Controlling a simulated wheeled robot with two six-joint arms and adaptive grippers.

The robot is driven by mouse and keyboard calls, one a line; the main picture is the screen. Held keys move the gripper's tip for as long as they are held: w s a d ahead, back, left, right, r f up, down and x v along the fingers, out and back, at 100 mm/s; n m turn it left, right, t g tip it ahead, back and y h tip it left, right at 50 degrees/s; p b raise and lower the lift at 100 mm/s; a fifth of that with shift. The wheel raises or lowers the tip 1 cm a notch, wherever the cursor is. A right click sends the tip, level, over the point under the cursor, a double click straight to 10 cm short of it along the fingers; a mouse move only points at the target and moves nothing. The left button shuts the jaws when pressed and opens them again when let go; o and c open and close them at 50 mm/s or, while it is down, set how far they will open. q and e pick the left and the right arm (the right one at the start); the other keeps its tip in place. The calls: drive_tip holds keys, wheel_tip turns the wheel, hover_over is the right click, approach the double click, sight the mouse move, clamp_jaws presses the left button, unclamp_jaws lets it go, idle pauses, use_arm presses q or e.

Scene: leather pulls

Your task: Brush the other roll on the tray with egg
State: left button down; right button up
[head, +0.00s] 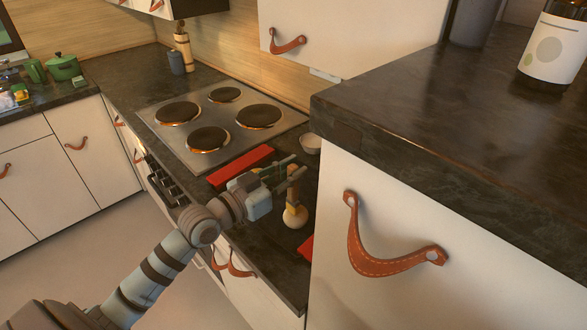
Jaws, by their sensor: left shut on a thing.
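My left gripper (281,178) is above the dark counter to the right of the stove. It is shut on a brush (293,173) with a wooden handle, which it holds roughly upright. Below the handle is a pale rounded shape (295,216) with a yellow-brown upper part. I cannot tell whether this is a roll or the brush head. A small white bowl (311,143) stands behind the gripper; its contents cannot be made out. No tray can be clearly made out. My right gripper is not in view.
A red flat strip (240,166) lies between stove (222,119) and gripper. Another red piece (306,247) is partly hidden by the tall white cabinet (400,225), which closes off the right side. A grey cup (176,62) stands beyond the stove.

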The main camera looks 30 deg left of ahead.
use_arm(q)
drive_tip(key=shift+w+f, duration=0.1)
idle(0.3)
drive_tip(key=shift+w+d+b, duration=0.1)
drive_tip(key=shift+w+b, duration=0.1)
drive_tip(key=shift+b, duration=0.15)
drive_tip(key=shift+b+x, duration=0.45)
drive_tip(key=shift+x, duration=0.35)
drive_tip(key=shift+s, duration=0.1)
drive_tip(key=shift+p+v, duration=0.65)
drive_tip(key=shift+v, duration=0.35)
drive_tip(key=shift+b, duration=0.3)
